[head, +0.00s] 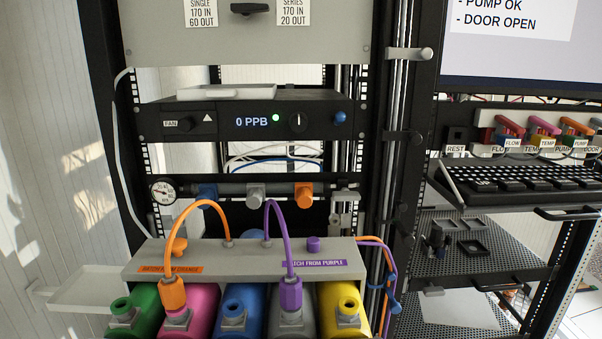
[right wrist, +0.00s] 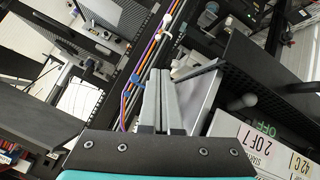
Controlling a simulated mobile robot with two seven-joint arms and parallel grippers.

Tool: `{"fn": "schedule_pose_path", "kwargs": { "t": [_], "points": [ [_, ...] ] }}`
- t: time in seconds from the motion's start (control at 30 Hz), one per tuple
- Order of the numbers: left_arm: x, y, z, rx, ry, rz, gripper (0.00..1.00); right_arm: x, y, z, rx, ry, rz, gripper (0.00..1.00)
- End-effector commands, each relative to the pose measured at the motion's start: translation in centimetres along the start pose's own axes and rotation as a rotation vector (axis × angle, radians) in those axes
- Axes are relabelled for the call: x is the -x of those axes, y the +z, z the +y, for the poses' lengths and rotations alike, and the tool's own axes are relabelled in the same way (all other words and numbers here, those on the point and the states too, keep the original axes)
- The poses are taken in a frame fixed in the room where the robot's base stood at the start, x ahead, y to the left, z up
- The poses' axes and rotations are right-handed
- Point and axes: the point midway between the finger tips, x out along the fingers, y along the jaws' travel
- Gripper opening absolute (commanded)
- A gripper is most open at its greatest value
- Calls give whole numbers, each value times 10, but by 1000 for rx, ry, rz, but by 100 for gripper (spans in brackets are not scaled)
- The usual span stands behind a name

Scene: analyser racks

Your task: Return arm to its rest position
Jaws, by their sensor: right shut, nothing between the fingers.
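My right gripper (right wrist: 160,102) shows in the right wrist view, its two grey fingers shut together with nothing between them. It points toward the rack, with orange and purple cables (right wrist: 150,50) just beyond its fingertips. Neither gripper shows in the head view, and my left gripper is in no view.
The left rack holds a 0 PPB analyser (head: 250,120) and a grey manifold (head: 240,258) above several coloured cylinders. An orange and a purple hose loop from it. A small tray (head: 85,288) juts out left. The right rack has a keyboard shelf (head: 520,200) and a perforated shelf (head: 470,262).

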Motion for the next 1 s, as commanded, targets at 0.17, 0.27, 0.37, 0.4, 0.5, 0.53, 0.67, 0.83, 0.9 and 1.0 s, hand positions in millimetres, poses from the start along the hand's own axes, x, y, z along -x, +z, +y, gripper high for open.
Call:
{"fn": "schedule_pose_path", "kwargs": {
  "t": [0.17, 0.27, 0.37, 0.4, 0.5, 0.53, 0.67, 0.83, 0.9, 1.0],
  "points": [
    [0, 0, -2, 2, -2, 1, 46, 26, 88, -46, -153, -161, -317, 0],
    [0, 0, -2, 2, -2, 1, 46, 48, 125, -69, -218, -238, -472, 0],
    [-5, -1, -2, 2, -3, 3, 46, 42, 149, -84, -239, -270, -540, 0],
    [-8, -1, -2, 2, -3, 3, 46, 32, 156, -88, -236, -270, -542, 0],
    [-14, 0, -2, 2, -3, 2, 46, 10, 174, -99, -232, -272, -551, 0],
    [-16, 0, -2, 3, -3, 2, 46, 3, 180, -103, -231, -273, -554, 0],
    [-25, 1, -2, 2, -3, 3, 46, -28, 212, -121, -226, -279, -572, 0],
    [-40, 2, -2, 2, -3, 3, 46, -69, 266, -149, -219, -287, -595, 0],
    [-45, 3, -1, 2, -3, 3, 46, -83, 290, -161, -215, -291, -606, 0],
    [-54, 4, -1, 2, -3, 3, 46, -100, 325, -176, -211, -295, -622, 0]
  ]
}}
